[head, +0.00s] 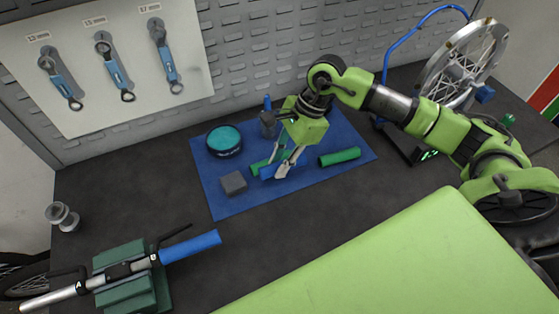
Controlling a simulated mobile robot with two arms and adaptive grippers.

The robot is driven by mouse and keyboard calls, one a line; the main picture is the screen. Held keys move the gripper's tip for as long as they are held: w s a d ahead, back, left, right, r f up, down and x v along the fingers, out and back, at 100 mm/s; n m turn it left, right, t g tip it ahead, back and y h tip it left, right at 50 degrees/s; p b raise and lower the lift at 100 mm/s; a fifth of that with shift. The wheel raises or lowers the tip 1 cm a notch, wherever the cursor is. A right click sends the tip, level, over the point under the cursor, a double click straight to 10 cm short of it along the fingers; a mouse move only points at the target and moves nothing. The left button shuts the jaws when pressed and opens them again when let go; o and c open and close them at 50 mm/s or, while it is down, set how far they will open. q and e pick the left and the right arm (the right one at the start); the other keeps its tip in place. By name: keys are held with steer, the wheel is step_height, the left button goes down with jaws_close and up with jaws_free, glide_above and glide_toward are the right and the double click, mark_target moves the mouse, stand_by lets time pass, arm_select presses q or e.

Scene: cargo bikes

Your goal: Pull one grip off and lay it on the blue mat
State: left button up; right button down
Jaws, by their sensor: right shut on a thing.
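The handlebar (70,290) lies at the lower left in a green clamp block (133,296). Its right end carries a blue grip (190,246); its left end is bare silver metal. The blue mat (228,206) lies at the back middle of the bench. My right gripper (282,168) points down over the mat, shut on a second blue grip (267,172). This grip is at or just above the mat; I cannot tell whether it touches. The fingers hide part of it. My left gripper is not in view.
On the mat are a green grip (340,157), another green piece (257,167) partly behind my fingers, a teal-topped tin (224,140), a grey block (233,183) and a dark bottle (268,124). A wheel (466,62) stands back right. The mat's front left is clear.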

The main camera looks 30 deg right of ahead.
mark_target(280, 183)
steer(key=shift+f+b, duration=0.55)
steer(key=shift+f, duration=0.9)
steer(key=shift+f+b, duration=0.35)
steer(key=shift+f, duration=0.1)
steer(key=shift+w+f+b, duration=0.1)
steer(key=shift+f+b, duration=0.4)
steer(key=shift+b, duration=0.1)
steer(key=shift+b, duration=0.3)
steer(key=shift+f+b, duration=0.6)
steer(key=shift+b, duration=0.25)
steer(key=c, duration=1.7)
jaws_free()
